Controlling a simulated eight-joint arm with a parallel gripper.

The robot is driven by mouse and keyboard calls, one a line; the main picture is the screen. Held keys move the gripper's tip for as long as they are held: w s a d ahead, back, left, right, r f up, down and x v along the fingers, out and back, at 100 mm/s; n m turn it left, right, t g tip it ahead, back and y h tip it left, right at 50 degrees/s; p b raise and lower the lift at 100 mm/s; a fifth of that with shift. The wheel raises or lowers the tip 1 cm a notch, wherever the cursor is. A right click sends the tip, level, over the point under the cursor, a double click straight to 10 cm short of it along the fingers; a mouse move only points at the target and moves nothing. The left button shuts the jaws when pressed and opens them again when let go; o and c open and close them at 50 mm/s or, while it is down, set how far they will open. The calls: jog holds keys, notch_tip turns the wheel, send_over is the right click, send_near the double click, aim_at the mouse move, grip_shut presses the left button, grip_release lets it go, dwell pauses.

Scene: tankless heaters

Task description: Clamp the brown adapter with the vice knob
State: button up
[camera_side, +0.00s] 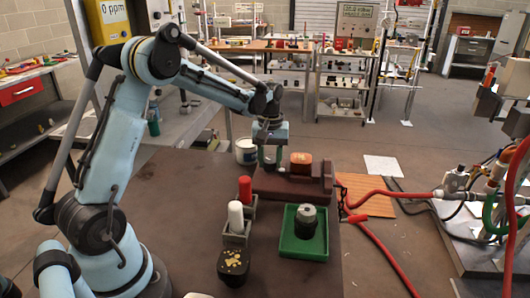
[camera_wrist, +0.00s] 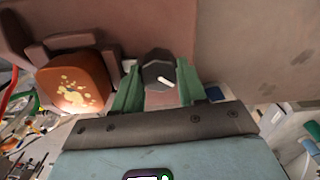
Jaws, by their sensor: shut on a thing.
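The brown adapter (camera_side: 301,162) sits on the reddish-brown vice (camera_side: 300,186) at the table's far edge. In the wrist view the adapter (camera_wrist: 75,82) is orange-brown with pale yellow patches, at the left between parts of the vice (camera_wrist: 160,28). The vice knob (camera_wrist: 158,73) is dark grey and faceted, with a white mark. My gripper (camera_wrist: 158,90) has its green fingers on both sides of the knob and is shut on it. In the side view my gripper (camera_side: 270,160) is at the vice's left end, and the knob is hidden there.
Red hoses (camera_side: 384,258) run right of the table.

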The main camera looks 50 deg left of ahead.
aim_at(271, 160)
jog(key=m, duration=0.6)
jog(key=shift+w+d+m, duration=0.1)
jog(key=shift+m, duration=0.2)
jog(key=m, duration=0.6)
jog(key=shift+d, duration=0.1)
dwell(0.3)
jog(key=o, duration=1.1)
jog(key=shift+c, duration=0.2)
notch_tip(271, 160, up, 12)
